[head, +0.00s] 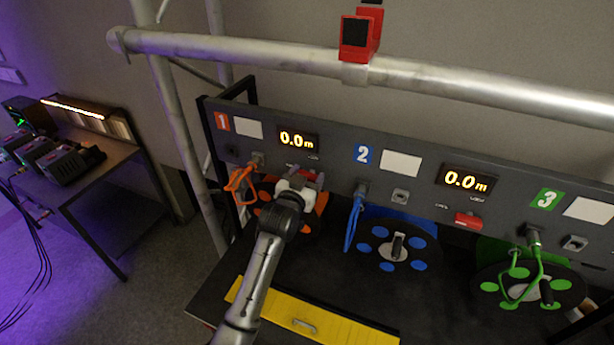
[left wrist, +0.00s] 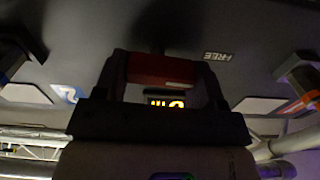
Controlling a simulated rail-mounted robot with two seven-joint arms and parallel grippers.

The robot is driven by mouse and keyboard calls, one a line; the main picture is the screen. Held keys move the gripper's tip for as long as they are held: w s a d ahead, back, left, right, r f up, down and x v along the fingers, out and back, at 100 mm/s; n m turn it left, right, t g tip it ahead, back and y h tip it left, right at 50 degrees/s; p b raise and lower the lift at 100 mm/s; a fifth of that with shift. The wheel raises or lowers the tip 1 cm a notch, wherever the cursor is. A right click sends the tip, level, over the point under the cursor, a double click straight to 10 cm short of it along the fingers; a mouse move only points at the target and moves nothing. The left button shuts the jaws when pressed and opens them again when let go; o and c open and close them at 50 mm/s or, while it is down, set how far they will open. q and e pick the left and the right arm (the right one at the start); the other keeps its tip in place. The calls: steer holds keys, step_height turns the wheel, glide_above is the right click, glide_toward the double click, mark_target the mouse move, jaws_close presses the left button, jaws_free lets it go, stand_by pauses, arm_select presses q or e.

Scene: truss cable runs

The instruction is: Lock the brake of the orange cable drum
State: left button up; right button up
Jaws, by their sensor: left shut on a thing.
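The orange cable drum (head: 319,203) sits under panel section 1, partly hidden behind my left arm. Its orange cable (head: 240,182) hangs at the panel's left. My left gripper (head: 302,178) is at the panel below the first 0.0 m display (head: 298,140). In the left wrist view, my left gripper (left wrist: 162,80) has its fingers on either side of a red brake lever (left wrist: 160,69) and is shut on it. The word FREE (left wrist: 217,56) shows upside down beside the lever. In the head view the gripper hides most of this lever. My right gripper is not in view.
The blue drum (head: 372,247) and green drum (head: 487,285) stand to the right, with another red lever (head: 468,220) in section 2. A truss tube (head: 230,47) crosses above the panel. A yellow drawer front (head: 345,326) lies below. A side table (head: 100,172) stands left.

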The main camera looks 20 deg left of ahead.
arm_select(q)
steer(key=m+p, duration=0.1)
steer(key=m, duration=0.2)
steer(key=shift+r+m+p, duration=0.1)
steer(key=shift+m+p, duration=0.25)
steer(key=shift+m, duration=0.05)
steer(key=m, duration=0.2)
steer(key=m+p, duration=0.1)
steer(key=m, duration=0.1)
steer(key=shift+d+m+p, duration=0.2)
steer(key=shift+m+p, duration=0.1)
steer(key=m+p, duration=0.1)
steer(key=m, duration=0.3)
steer(key=shift+d, duration=0.15)
steer(key=m, duration=0.1)
steer(key=m+p, duration=0.1)
steer(key=m, duration=0.1)
steer(key=shift+d+f+m, duration=0.1)
steer(key=shift+f+m, duration=0.1)
steer(key=shift+m, duration=0.6)
steer(key=shift+f, duration=0.1)
steer(key=o, duration=0.9)
